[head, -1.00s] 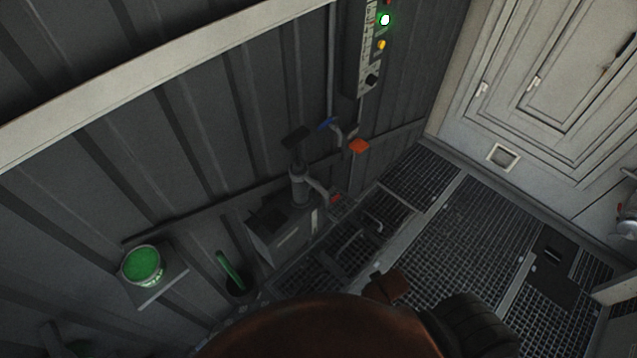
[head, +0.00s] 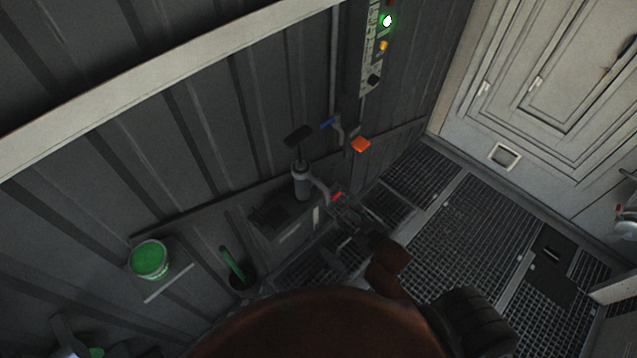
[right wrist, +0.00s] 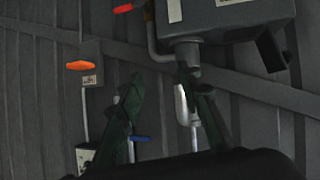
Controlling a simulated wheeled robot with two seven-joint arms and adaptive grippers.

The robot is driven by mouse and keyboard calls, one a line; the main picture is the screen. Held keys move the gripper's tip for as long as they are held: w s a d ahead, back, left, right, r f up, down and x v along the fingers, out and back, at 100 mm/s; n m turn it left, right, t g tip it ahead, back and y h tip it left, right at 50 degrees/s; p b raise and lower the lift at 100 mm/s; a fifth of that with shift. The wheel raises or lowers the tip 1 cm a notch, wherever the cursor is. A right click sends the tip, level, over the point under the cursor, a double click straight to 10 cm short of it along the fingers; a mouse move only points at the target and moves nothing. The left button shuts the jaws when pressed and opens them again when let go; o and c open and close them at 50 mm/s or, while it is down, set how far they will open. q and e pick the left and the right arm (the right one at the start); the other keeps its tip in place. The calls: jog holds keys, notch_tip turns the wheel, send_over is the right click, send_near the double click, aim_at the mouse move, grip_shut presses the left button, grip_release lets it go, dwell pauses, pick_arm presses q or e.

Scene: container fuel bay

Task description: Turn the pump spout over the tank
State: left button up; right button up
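The grey pump (head: 302,184) stands upright on a box-shaped tank (head: 283,233) by the ribbed wall, with a black handle on top. Its curved spout (head: 321,189) reaches right, past the tank's edge, and ends in a red tip (head: 337,196). My right gripper (head: 352,214) is just right of and below the red tip, dim against the grating. In the right wrist view, which looks upside down, the right gripper's fingers (right wrist: 165,103) are spread with nothing clamped; the pale pump body (right wrist: 183,104) shows beyond them. The red tip (right wrist: 122,8) is at the top. My left gripper is not recognisable.
An orange lever (head: 360,145) and a blue handle (head: 327,123) sit on the wall above the spout. A green-topped bucket (head: 150,259) is on a shelf at left; a green-handled item (head: 231,262) stands beside the tank.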

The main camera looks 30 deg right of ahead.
aim_at(322, 187)
jog(key=w+r+n+t+y, duration=0.1)
jog(key=w+r, duration=0.1)
jog(key=w+a+r+n+t+y, duration=0.1)
jog(key=w+r+t+y, duration=0.1)
jog(key=w+a+r+n+t+y, duration=0.1)
jog(key=w+r+t+y, duration=0.1)
jog(key=shift+w+a+r, duration=0.15)
jog(key=shift+a, duration=0.1)
jog(key=x, duration=0.7)
jog(key=shift+w+a, duration=0.2)
jog(key=shift+w, duration=0.1)
jog(key=shift+r, duration=0.1)
jog(key=shift+c, duration=0.7)
grip_shut()
